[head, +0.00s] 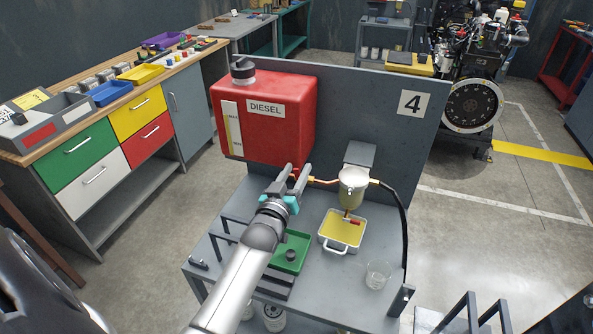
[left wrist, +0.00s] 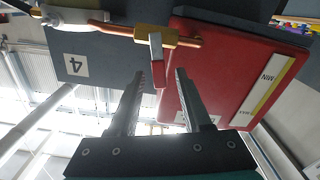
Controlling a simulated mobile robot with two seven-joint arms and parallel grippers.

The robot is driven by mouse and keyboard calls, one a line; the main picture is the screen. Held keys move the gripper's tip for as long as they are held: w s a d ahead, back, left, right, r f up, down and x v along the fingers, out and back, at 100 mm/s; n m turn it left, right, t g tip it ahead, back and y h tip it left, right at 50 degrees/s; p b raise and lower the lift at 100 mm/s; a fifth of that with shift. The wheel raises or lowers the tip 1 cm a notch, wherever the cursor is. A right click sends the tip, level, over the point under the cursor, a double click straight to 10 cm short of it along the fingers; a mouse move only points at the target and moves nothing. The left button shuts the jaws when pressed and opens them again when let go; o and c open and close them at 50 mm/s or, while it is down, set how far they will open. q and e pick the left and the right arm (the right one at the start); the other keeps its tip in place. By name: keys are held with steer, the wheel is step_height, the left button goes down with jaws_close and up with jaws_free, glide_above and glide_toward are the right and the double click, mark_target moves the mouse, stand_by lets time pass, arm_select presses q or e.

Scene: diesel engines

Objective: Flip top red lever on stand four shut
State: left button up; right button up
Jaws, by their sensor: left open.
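Stand four's panel (head: 410,135) bears a "4" sign and a red DIESEL tank (head: 265,125). My left gripper (head: 298,172) is open at the valve. In the left wrist view its fingertips (left wrist: 160,74) lie either side of the lever's red end; contact cannot be told. A second red lever (head: 352,221) is under the filter bowl (head: 352,190). My right gripper is not in view.
On the stand's top are a white tray with yellow liquid (head: 343,232), a green tray (head: 291,252) and a clear cup (head: 378,274). A black hose (head: 403,230) runs down at the right. A drawer bench (head: 100,150) stands left.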

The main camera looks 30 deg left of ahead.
arm_select(q)
steer(key=shift+w+a, duration=0.1)
steer(key=shift+w, duration=0.2)
jaws_close()
stand_by(0.5)
